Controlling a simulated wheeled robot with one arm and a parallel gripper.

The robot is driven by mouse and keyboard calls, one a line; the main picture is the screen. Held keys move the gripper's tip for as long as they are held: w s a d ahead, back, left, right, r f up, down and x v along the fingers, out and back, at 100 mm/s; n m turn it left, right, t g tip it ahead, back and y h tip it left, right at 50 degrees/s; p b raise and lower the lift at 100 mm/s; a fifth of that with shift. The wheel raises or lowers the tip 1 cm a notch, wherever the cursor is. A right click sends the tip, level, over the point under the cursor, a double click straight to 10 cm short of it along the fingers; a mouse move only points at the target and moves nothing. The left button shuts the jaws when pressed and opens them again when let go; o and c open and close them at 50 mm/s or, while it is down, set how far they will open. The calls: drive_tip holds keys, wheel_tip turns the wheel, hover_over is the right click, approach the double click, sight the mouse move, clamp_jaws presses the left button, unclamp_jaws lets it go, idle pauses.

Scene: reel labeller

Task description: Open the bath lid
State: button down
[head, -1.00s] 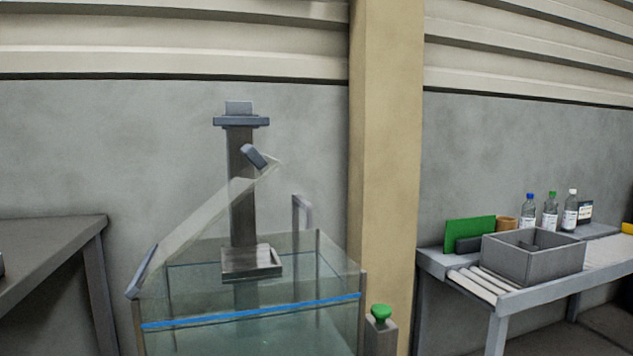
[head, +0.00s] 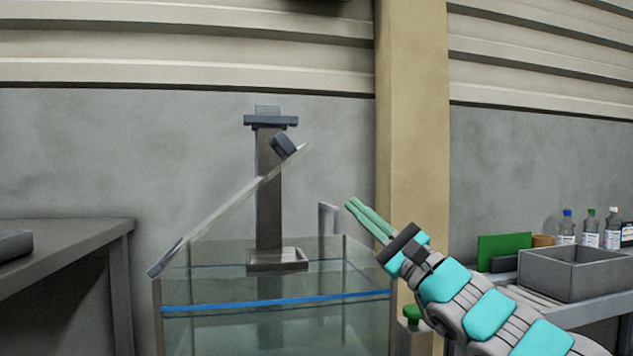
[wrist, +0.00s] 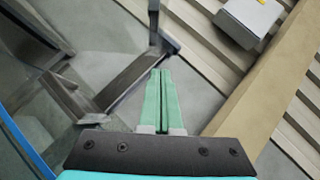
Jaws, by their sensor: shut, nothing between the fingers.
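The bath (head: 275,303) is a clear glass tank with a blue line across its front, below the middle of the head view. Its lid (head: 228,205) is a clear sheet raised at a slant, hinged at the left edge, with a dark handle block (head: 284,146) near its upper right end. My gripper (head: 352,205) is at the right of the lid, above the tank's right side and apart from the lid. Its green fingers (wrist: 158,95) are closed together in the wrist view with nothing between them.
A dark post (head: 269,190) with a small tray (head: 278,260) stands at the tank, behind the lid. A green knob (head: 411,314) is at the tank's right. A beige pillar (head: 412,120) stands behind my arm. A bench with a grey box (head: 575,272) and bottles (head: 590,230) is at right.

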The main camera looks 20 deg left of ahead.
drive_tip(key=s+r+p+x, duration=0.1)
drive_tip(key=s+x, duration=0.1)
drive_tip(key=x, duration=1.1)
drive_tip(key=shift+p, duration=0.3)
drive_tip(key=shift+r, duration=0.15)
